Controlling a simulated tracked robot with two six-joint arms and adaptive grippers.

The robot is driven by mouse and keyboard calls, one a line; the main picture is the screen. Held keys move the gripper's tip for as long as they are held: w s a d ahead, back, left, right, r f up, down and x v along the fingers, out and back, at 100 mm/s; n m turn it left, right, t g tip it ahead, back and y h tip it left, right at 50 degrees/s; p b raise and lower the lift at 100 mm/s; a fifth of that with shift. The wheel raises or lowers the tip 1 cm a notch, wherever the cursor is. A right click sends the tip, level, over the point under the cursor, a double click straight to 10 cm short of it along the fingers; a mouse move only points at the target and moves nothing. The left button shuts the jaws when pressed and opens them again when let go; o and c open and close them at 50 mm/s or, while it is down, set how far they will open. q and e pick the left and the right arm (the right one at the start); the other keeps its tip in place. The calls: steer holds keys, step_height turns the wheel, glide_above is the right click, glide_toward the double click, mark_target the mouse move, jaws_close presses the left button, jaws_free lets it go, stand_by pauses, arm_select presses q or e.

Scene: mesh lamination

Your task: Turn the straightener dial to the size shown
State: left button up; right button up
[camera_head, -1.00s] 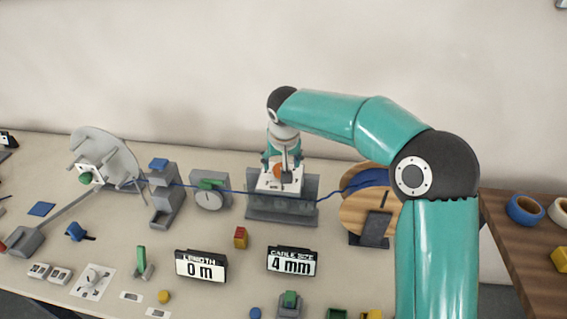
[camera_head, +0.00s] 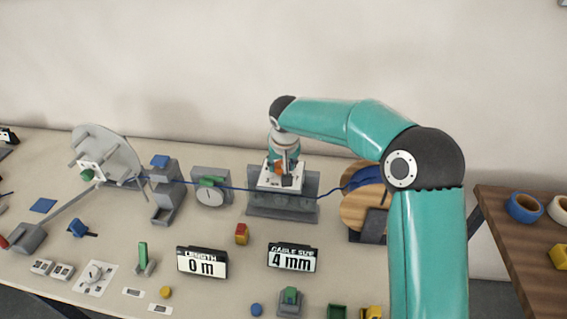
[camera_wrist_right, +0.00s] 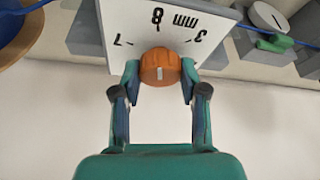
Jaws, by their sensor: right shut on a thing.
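The straightener (camera_head: 306,193) is a grey block with a white dial plate (camera_head: 268,184) at the back middle of the table, and a blue cable runs through it. My right gripper (camera_head: 285,166) reaches down over the plate. In the right wrist view its fingers (camera_wrist_right: 160,77) are shut on the orange dial (camera_wrist_right: 159,65), one on each side. A pale mark shows on the dial, but I cannot tell which number it points to. The plate (camera_wrist_right: 120,23) carries numbers and "mm". The cable size sign (camera_head: 293,258) reads 4 mm. My left gripper is not in view.
The length sign (camera_head: 201,263) reads 0 m. A grey gauge with a round face (camera_head: 210,196) stands left of the straightener. A wooden cable reel (camera_head: 355,208) stands to its right, partly behind my arm. Several small blocks lie along the front.

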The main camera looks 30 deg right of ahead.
steer(key=shift+n, duration=0.3)
steer(key=n+y, duration=0.1)
steer(key=n, duration=0.3)
steer(key=shift+d+y+p, duration=0.15)
steer(key=shift+y+p, duration=0.25)
steer(key=n+y, duration=0.1)
steer(key=n, duration=0.2)
steer(key=n+y, duration=0.1)
steer(key=n, duration=0.2)
steer(key=shift+d+n, duration=0.1)
steer(key=shift+n, duration=0.2)
steer(key=n+g+y, duration=0.1)
steer(key=n, duration=0.1)
steer(key=n+g, duration=0.1)
steer(key=n, duration=0.2)
steer(key=shift+w+y, duration=0.15)
steer(key=shift+y, duration=0.25)
steer(key=n+g, duration=0.2)
steer(key=n, duration=0.4)
